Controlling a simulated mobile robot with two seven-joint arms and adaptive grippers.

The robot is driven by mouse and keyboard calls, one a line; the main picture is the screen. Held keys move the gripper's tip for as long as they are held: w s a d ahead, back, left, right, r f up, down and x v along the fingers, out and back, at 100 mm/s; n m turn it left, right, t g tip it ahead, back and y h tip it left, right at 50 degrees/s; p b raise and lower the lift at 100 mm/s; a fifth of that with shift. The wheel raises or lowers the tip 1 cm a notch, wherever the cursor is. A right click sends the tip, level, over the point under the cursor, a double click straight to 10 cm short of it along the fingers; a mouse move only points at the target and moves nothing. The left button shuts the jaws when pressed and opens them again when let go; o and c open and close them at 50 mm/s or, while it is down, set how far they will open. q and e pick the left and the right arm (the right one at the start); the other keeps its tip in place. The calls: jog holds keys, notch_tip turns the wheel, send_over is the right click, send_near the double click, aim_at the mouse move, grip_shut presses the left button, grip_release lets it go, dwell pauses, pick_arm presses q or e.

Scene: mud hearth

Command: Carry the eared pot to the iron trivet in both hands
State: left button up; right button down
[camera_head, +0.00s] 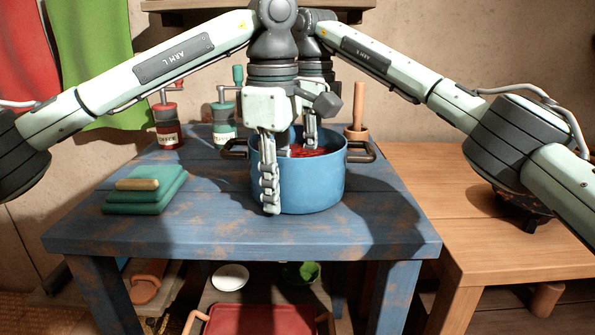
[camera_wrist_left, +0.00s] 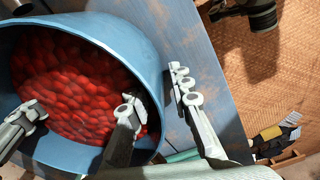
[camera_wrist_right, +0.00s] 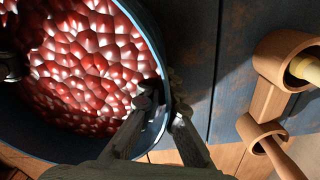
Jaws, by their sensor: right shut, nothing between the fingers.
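The blue eared pot (camera_head: 320,185), filled with red pieces, stands upright on the blue table. Its dark ears point left (camera_head: 233,147) and right (camera_head: 368,152). My left gripper (camera_head: 277,175) is open at the near wall, one finger outside and one inside the rim, as the left wrist view (camera_wrist_left: 158,95) shows. My right gripper (camera_head: 311,135) is at the far wall, with fingers close together at the rim in the right wrist view (camera_wrist_right: 163,112); it is shut, holding nothing. The black iron trivet (camera_head: 522,214) is on the wooden table at right, partly hidden by my right arm.
The blue table (camera_head: 215,225) holds a green stack with a wooden block (camera_head: 148,195) at left. The wooden table (camera_head: 440,205) has free room left of the trivet.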

pick_arm(q)
grip_shut()
jog(key=shift+r, duration=0.2)
pick_arm(e)
jog(key=shift+w+r, duration=0.1)
jog(key=shift+r, duration=0.05)
